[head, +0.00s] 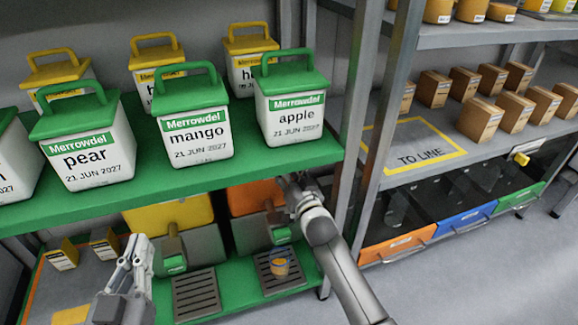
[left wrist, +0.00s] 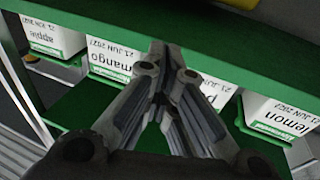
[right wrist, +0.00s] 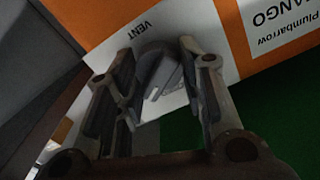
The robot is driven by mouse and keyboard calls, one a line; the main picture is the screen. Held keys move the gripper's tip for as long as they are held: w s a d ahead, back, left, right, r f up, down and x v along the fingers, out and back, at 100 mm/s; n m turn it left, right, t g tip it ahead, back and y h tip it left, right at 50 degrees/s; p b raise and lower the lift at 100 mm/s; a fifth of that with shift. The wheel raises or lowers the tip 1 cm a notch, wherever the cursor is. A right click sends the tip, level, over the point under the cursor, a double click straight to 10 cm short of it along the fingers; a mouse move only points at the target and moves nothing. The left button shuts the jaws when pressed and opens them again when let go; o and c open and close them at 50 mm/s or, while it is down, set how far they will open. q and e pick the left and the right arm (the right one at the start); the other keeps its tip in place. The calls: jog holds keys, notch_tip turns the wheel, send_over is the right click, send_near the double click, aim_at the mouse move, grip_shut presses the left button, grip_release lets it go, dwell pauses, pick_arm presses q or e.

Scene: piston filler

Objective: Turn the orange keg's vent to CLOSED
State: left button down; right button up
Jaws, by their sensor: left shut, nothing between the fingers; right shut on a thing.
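The orange keg (head: 246,198) lies on the lower green shelf, right of a yellow keg. My right gripper (head: 294,184) is at its upper right side. In the right wrist view, the keg's orange face (right wrist: 92,18) has a white panel marked VENT, and the fingers are closed about a grey vent knob (right wrist: 158,68). The knob's setting and any CLOSED mark cannot be read. My left gripper (head: 135,250) is shut and empty, in front of the lower shelf at the left; its shut fingers also show in the left wrist view (left wrist: 165,62).
A green upper shelf (head: 250,165) with several lidded tubs is just above the kegs. The yellow keg (head: 165,215) is beside the orange one. A metal rack post (head: 365,110) is at the right.

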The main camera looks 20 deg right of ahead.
jog(key=n+p, duration=0.1)
jog(key=n, duration=0.2)
jog(key=shift+n+p, duration=0.3)
jog(key=n+p, duration=0.1)
jog(key=n, duration=0.3)
jog(key=shift+a, duration=0.1)
jog(key=shift+n, duration=0.9)
pick_arm(q)
jog(key=s+a+f+g+y, duration=0.1)
jog(key=s+a+f+g, duration=0.1)
jog(key=f, duration=0.5)
jog(key=s+a+f+g+y, duration=0.1)
jog(key=s+f+g+y, duration=0.1)
jog(key=s+f+g, duration=0.2)
jog(key=shift+s+a+f+g, duration=0.35)
jog(key=shift+a+f+g, duration=0.05)
jog(key=shift+f+g, duration=1.05)
pick_arm(e)
jog(key=shift+f+n, duration=0.1)
jog(key=shift+n, duration=1.2)
jog(key=o, duration=1)
pick_arm(q)
jog(key=shift+s, duration=0.1)
pick_arm(e)
jog(key=shift+o, duration=0.2)
jog(key=shift+s, duration=0.1)
jog(key=s, duration=1.1)
jog(key=shift+s, duration=0.4)
